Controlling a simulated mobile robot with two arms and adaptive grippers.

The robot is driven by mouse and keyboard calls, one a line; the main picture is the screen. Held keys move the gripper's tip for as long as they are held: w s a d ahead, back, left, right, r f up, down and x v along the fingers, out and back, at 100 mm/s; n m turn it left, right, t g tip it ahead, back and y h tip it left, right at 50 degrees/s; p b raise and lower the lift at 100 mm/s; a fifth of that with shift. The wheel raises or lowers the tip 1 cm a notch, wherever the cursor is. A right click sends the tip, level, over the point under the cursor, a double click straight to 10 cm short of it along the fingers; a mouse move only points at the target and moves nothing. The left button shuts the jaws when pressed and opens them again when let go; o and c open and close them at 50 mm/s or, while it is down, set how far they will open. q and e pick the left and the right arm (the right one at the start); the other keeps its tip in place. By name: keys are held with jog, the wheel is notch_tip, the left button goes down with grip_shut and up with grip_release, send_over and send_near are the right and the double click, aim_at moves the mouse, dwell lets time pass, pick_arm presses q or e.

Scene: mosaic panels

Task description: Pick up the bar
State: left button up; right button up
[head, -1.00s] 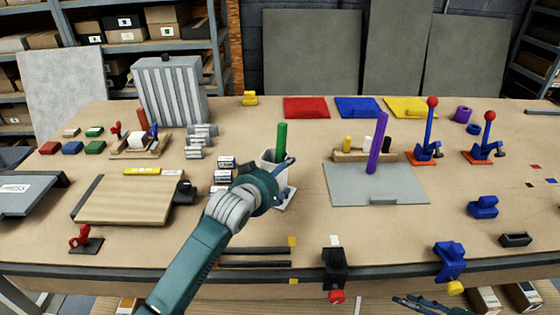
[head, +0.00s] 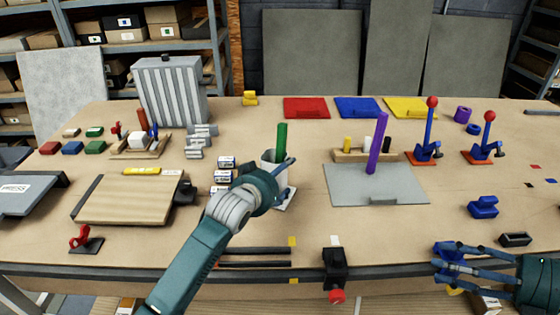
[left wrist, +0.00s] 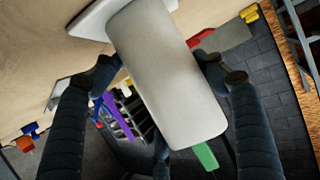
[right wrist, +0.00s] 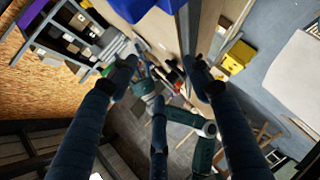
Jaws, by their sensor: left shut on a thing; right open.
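Two thin dark bars (head: 254,250) lie side by side near the table's front edge. A purple bar (head: 377,145) stands tilted at the grey plate (head: 405,190). I cannot tell which the task means. My right gripper (head: 441,264) is open at the front right edge, overlapping the blue clamp (head: 448,250) in view.
A black clamp with a red knob (head: 334,268) sits on the front edge. A blue block (head: 483,207) and a dark tray (head: 515,240) lie at the right. Red-based levers (head: 424,157) stand behind. A wooden board (head: 130,198) is at the left. The table's centre front is fairly clear.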

jog(key=w+a+r+t+y, duration=0.1)
jog(key=w+a+r+t, duration=0.15)
jog(key=w+a, duration=0.45)
jog(key=w+a+r+n+t, duration=0.1)
jog(key=w+a+r, duration=0.2)
jog(key=w, duration=0.7)
jog(key=w+a+r+t+y, duration=0.1)
jog(key=w+a+r+t, duration=0.15)
jog(key=w+a, duration=0.5)
jog(key=w+a+r+m+t+h, duration=0.3)
jog(key=w+a+r+m+t, duration=0.1)
jog(key=w+a+r, duration=1.2)
jog(key=n+g+h, duration=0.7)
jog(key=n+h, duration=0.1)
jog(key=h, duration=0.8)
send_near(278, 132)
jog(key=x, duration=1)
jog(key=shift+w+f, duration=0.1)
jog(key=shift+f, duration=0.05)
jog(key=shift+c, duration=0.5)
